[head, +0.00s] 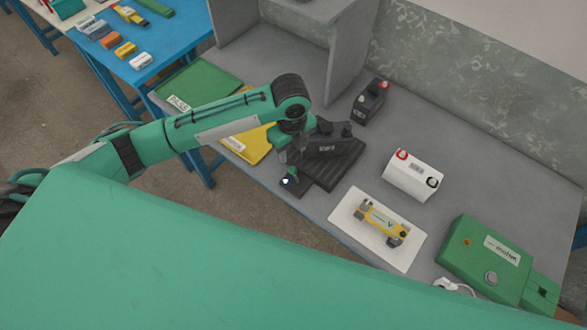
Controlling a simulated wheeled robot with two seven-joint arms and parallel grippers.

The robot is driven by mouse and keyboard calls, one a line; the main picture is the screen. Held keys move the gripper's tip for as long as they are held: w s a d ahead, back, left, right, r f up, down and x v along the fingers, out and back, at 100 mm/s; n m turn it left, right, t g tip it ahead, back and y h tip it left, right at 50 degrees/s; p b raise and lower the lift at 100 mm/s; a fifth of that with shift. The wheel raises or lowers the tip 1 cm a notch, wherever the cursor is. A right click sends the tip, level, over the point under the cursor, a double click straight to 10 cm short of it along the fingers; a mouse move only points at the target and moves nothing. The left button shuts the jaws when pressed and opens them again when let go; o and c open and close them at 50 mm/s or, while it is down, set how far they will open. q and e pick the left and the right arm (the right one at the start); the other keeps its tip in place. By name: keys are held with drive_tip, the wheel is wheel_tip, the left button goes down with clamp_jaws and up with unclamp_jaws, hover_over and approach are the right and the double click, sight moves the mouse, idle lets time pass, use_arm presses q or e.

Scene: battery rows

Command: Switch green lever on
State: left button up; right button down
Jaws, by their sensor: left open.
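A small dark switch base (299,188) sits near the front edge of the grey bench. A small green piece, which looks like the lever, shows at its left end, just under my left gripper (291,170); the gripper covers part of it, so its position is hard to tell. My left arm reaches in from the left, and its dark gripper is pointed down over the switch. The gripper is open; whether a finger touches the lever I cannot tell. My right gripper is not in view.
A black ribbed block (334,172) stands right beside the gripper. Green and yellow trays (200,85) lie left.

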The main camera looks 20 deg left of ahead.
sight(293, 169)
use_arm(q)
wheel_tip(293, 169, down, 11)
drive_tip(key=shift+r+p, duration=0.1)
drive_tip(key=shift+p, duration=1.1)
drive_tip(key=shift+f, duration=0.5)
